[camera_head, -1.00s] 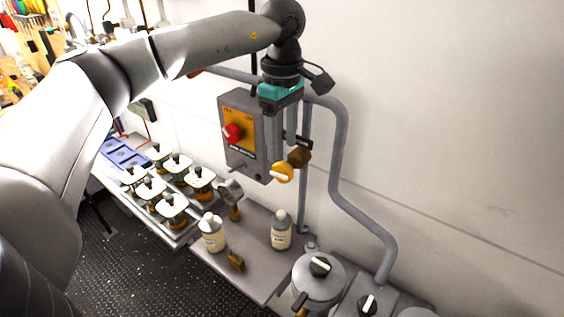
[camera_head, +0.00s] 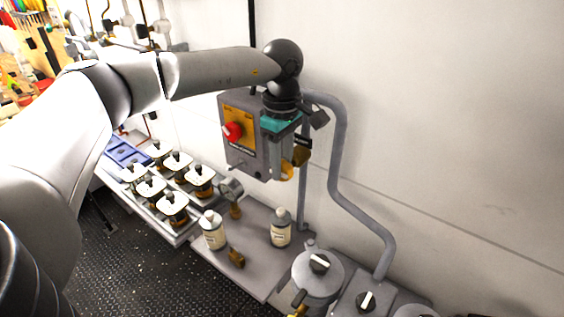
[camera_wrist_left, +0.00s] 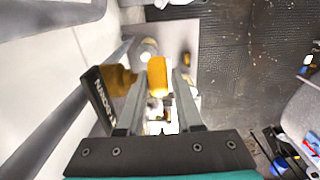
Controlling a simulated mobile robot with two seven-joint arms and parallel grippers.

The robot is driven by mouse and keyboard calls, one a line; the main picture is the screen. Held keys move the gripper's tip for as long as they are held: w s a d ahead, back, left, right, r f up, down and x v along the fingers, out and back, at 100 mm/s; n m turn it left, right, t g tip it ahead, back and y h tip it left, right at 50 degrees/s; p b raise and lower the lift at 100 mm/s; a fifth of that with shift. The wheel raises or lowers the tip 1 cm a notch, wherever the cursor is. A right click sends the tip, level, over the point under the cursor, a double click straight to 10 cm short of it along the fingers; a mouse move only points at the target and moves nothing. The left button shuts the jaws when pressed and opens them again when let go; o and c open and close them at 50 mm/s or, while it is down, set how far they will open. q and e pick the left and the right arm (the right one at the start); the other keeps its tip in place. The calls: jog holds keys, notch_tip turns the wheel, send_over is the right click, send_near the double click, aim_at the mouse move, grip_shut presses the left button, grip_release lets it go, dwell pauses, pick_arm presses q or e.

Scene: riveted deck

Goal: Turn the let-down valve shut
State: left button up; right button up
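The valve with a yellow handle (camera_head: 288,173) and brass body (camera_head: 301,156) sits on the pipework right of the grey control box; it is partly hidden by my gripper in the head view. My left gripper (camera_head: 280,166) points down at it. In the left wrist view the yellow handle (camera_wrist_left: 158,76) shows between the two fingers (camera_wrist_left: 162,80), with gaps on both sides. The fingers are open and not closed on it. A dark lettered plate (camera_wrist_left: 104,98) is beside the left finger; its full text is not readable. My right gripper is not in view.
The grey control box (camera_head: 228,155) with a red knob (camera_head: 232,131) is close left of my gripper. A bent grey pipe (camera_head: 338,160) runs to the right. Bottles (camera_head: 281,228), a lidded pot (camera_head: 317,281) and several white-topped jars (camera_head: 172,204) stand below.

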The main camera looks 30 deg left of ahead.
pick_arm(q)
grip_shut()
jog(key=shift+d+y, duration=0.1)
jog(key=shift+y, duration=0.7)
jog(key=o, duration=0.5)
grip_release()
